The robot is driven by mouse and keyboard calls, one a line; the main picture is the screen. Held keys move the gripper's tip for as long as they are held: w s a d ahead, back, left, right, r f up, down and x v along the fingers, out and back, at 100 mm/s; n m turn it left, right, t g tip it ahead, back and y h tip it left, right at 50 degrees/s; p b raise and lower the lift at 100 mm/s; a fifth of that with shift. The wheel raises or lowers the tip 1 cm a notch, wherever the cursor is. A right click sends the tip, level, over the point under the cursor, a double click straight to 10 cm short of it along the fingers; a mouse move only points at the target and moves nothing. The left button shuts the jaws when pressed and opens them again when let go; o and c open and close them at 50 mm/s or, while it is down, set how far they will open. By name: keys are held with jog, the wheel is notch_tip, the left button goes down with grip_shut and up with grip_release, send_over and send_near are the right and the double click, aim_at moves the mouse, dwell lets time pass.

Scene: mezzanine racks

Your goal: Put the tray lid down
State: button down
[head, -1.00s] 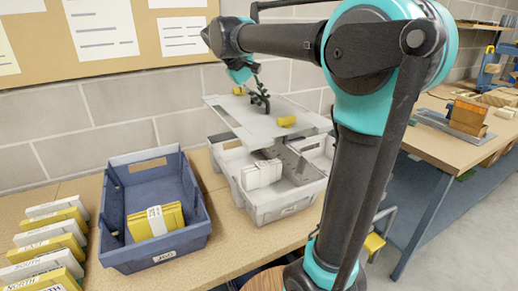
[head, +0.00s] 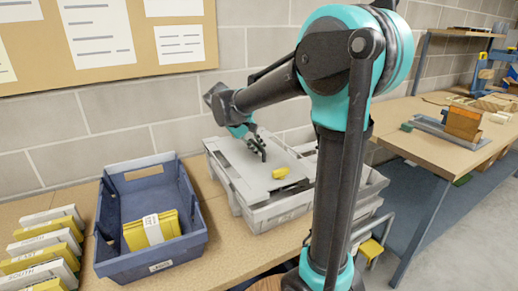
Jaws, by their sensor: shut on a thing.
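The tray lid (head: 238,172) is a flat pale grey panel with a yellow block (head: 280,172) on its top. It lies over the left and middle of the grey crate (head: 282,216), at about rim height. I cannot tell whether it rests fully on the rim. My gripper (head: 262,157) is shut on the lid at its far side, and the fingers hide the exact grip. The inside of the grey crate under the lid is hidden.
A blue crate (head: 112,254) holding a banded yellow bundle (head: 152,230) stands to the left. Several white and yellow labelled packs (head: 45,240) stand at the far left. A brick wall is close behind. Another bench (head: 440,150) is at the right.

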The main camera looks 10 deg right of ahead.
jog(key=shift+f, duration=0.6)
jog(key=c, duration=1.6)
grip_release()
jog(key=shift+o, duration=0.2)
jog(key=shift+r, duration=0.5)
jog(key=v, duration=1.2)
jog(key=shift+r, duration=0.1)
